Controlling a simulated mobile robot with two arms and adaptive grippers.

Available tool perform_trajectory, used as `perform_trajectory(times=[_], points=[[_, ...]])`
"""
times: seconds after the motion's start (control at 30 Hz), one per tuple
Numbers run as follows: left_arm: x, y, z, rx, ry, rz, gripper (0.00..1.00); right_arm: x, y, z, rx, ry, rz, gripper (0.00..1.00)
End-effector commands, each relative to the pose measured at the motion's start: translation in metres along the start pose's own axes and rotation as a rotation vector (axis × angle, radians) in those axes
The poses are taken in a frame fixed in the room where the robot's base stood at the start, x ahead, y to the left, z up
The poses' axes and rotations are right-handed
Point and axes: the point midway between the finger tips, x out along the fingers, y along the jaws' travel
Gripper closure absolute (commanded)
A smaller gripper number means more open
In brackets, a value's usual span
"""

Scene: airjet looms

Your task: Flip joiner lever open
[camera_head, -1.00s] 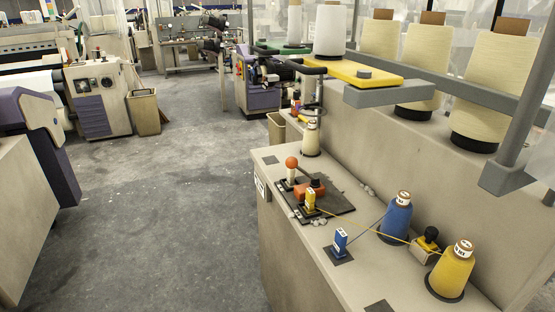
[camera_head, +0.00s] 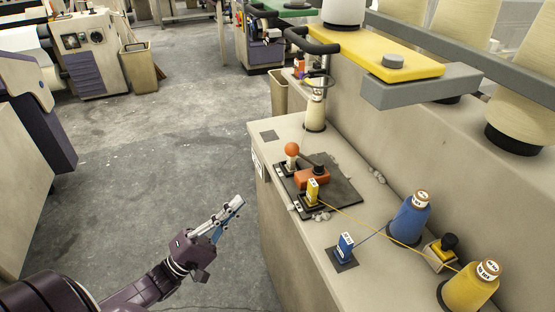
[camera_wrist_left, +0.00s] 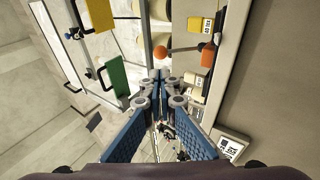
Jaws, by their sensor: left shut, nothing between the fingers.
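The joiner has an orange body (camera_head: 313,178) on a dark plate on the bench. Its dark lever leans toward the left and ends in an orange ball (camera_head: 291,149). In the left wrist view the ball (camera_wrist_left: 160,53) is just beyond my fingertips, and the orange body (camera_wrist_left: 208,54) is to its right. My left gripper (camera_head: 240,202) is shut and empty, over the floor beside the bench, left of and apart from the joiner. Its blue fingertips (camera_wrist_left: 160,74) meet in the left wrist view. My right gripper is not in view.
The beige bench (camera_head: 290,215) carries a yellow spool holder (camera_head: 313,190), a blue holder (camera_head: 345,246), a blue cone (camera_head: 409,217) and a yellow cone (camera_head: 470,286). A yellow thread crosses the bench. A yellow overhead arm (camera_head: 385,52) hangs above the back. The aisle floor (camera_head: 180,160) is clear.

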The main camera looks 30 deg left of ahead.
Motion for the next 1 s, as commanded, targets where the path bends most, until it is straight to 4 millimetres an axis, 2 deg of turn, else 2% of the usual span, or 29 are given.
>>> perform_trajectory(times=[0.17,0.33,0.8,1.0], points=[[0.001,0.000,0.000,0.002,0.002,-0.001,1.00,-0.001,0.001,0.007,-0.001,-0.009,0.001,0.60],[0.016,0.002,0.000,0.002,0.002,0.002,1.00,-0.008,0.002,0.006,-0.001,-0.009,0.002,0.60],[0.112,0.003,-0.001,0.003,0.004,0.002,1.00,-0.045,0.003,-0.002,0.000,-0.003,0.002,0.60],[0.135,0.001,-0.001,0.003,0.003,-0.001,1.00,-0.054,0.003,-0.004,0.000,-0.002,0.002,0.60]])
